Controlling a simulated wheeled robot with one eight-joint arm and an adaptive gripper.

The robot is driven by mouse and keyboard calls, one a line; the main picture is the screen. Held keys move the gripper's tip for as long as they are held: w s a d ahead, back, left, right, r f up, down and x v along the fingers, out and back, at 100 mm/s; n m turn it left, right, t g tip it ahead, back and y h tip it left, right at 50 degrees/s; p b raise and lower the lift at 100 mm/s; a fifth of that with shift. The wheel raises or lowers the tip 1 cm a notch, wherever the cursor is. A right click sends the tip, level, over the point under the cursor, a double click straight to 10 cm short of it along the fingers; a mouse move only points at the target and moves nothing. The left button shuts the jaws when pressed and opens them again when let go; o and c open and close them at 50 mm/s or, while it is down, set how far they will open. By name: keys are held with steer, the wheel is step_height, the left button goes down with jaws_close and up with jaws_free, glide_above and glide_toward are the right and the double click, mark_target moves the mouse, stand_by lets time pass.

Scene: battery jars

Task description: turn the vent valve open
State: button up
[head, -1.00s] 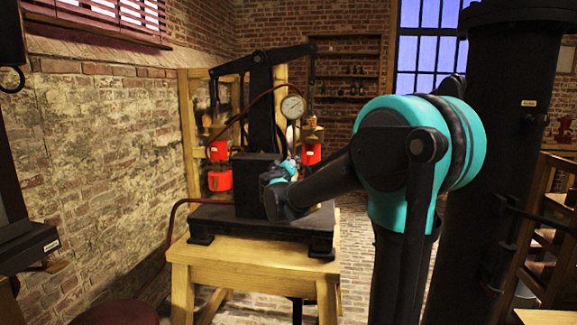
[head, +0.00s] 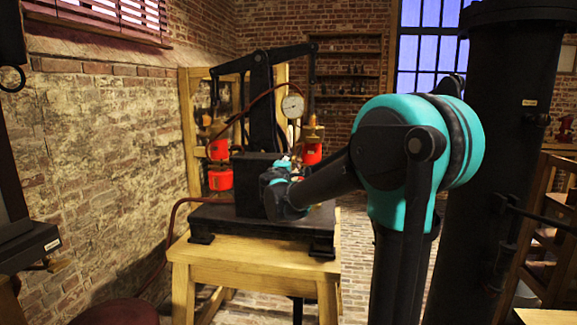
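A black pump machine with a tall post and a rocking beam (head: 262,75) stands on a wooden table (head: 255,250). A round white pressure gauge (head: 292,105) is mounted on it, right of the post. My arm reaches in from the right, and its black and teal wrist (head: 285,192) is at the right side of the machine's black block (head: 250,180). My gripper is at the end of this wrist; its fingers are hidden, so I cannot see whether it is open or touching anything. I cannot make out the vent valve, which may be hidden by the wrist.
Red jars (head: 220,180) hang at the left of the machine, and another red jar (head: 311,154) is at its right. A dark red hose (head: 172,215) runs off the table's left side. A large black column (head: 495,150) stands at the right. A brick wall (head: 100,150) is at the left.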

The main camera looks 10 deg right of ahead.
steer(key=shift+n, duration=0.4)
steer(key=o, duration=1.2)
steer(key=shift+c, duration=0.2)
steer(key=v, duration=1.2)
